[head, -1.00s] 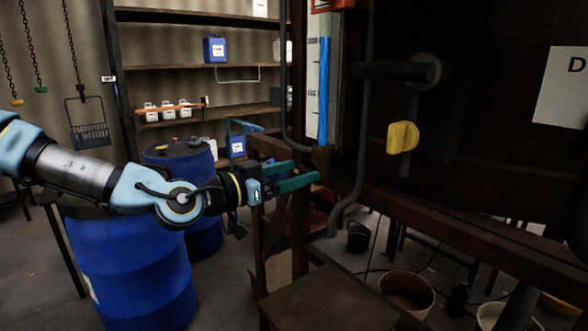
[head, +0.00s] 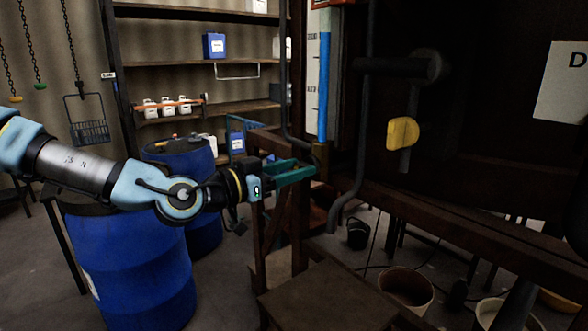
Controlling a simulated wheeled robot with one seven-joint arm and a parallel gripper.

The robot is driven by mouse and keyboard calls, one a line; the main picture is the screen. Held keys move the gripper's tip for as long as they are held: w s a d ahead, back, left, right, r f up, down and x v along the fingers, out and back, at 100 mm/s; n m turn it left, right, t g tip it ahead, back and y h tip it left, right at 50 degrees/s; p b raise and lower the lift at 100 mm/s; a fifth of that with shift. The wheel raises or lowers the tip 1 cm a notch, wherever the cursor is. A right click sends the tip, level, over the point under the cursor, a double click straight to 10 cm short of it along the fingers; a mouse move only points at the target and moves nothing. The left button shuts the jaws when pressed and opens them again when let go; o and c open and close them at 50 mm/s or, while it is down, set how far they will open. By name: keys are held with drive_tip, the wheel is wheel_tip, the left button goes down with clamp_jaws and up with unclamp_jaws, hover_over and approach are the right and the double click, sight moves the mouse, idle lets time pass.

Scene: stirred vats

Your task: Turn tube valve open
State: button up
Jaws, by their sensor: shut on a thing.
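The sight tube (head: 323,90) with blue liquid runs down a white scale in the head view. At its foot is the tube valve (head: 320,155), a small brownish fitting. My gripper (head: 308,171), with teal fingers, reaches in from the left and is shut on the valve's lower part. The fingers and the dark frame hide most of what they hold, so the handle's angle is hard to tell.
A yellow-handled lever (head: 403,133) hangs on the dark vat to the right. A grey bent pipe (head: 358,150) runs down close to the right of my gripper. A wooden frame (head: 300,215) stands below it. Blue drums (head: 135,260) stand at the left.

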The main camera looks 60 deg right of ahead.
drive_tip(key=shift+n, duration=0.3)
clamp_jaws()
drive_tip(key=n, duration=0.4)
drive_tip(key=shift+w+f+b, duration=0.1)
drive_tip(key=shift+b, duration=0.25)
drive_tip(key=shift+f+n+b, duration=0.15)
drive_tip(key=shift+n+b, duration=0.15)
drive_tip(key=shift+n, duration=6.3)
drive_tip(key=o, duration=1.3)
unclamp_jaws()
drive_tip(key=shift+w, duration=0.1)
drive_tip(key=shift+o, duration=0.2)
